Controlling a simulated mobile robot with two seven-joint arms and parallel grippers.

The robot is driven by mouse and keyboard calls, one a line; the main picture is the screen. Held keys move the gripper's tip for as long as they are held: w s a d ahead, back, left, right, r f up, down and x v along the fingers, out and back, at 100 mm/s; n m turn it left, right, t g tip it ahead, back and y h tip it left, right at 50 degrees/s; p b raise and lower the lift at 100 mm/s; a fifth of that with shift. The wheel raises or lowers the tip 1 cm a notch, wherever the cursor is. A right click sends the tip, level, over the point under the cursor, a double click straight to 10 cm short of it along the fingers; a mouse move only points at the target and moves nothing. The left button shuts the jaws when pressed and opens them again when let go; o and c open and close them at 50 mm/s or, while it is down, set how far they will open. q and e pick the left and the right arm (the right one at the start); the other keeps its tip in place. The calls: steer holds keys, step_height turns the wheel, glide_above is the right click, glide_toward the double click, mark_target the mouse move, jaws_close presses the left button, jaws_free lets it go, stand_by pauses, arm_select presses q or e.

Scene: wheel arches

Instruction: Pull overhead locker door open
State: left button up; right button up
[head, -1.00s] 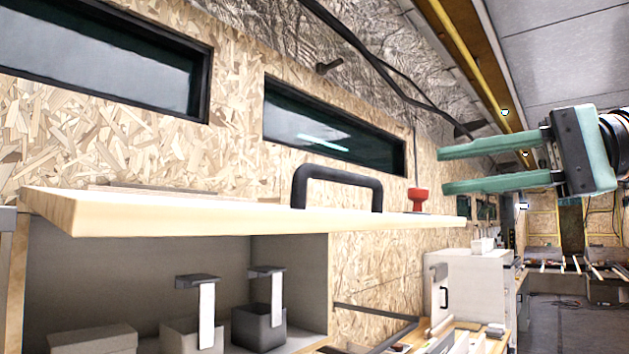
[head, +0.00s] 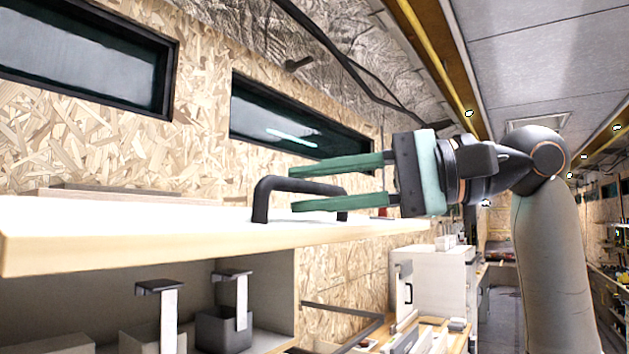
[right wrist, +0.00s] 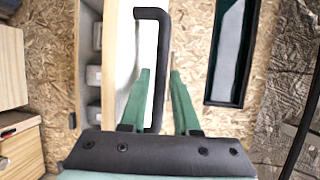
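The overhead locker door (head: 150,232) is a pale wooden panel lying about level above the open locker front. A black bar handle (head: 262,205) stands on its upper face. My right gripper (head: 291,187) has two green fingers, spread apart, reaching in from the right. In the head view they overlap the right part of the handle. In the right wrist view the handle (right wrist: 152,14) passes between the open fingers (right wrist: 160,71), with a gap visible. My left gripper is not in view.
Inside the locker, grey bins (head: 222,330) stand below the door. Behind are a chipboard wall (head: 210,150) and a dark window (head: 280,125). A white cabinet (head: 440,280) stands farther right. A black cable (head: 345,65) runs along the upper wall.

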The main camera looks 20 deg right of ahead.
steer(key=shift+w+a, duration=0.1)
steer(key=shift+a, duration=0.1)
steer(key=shift+c, duration=0.2)
jaws_close()
steer(key=shift+f, duration=0.15)
stand_by(1.0)
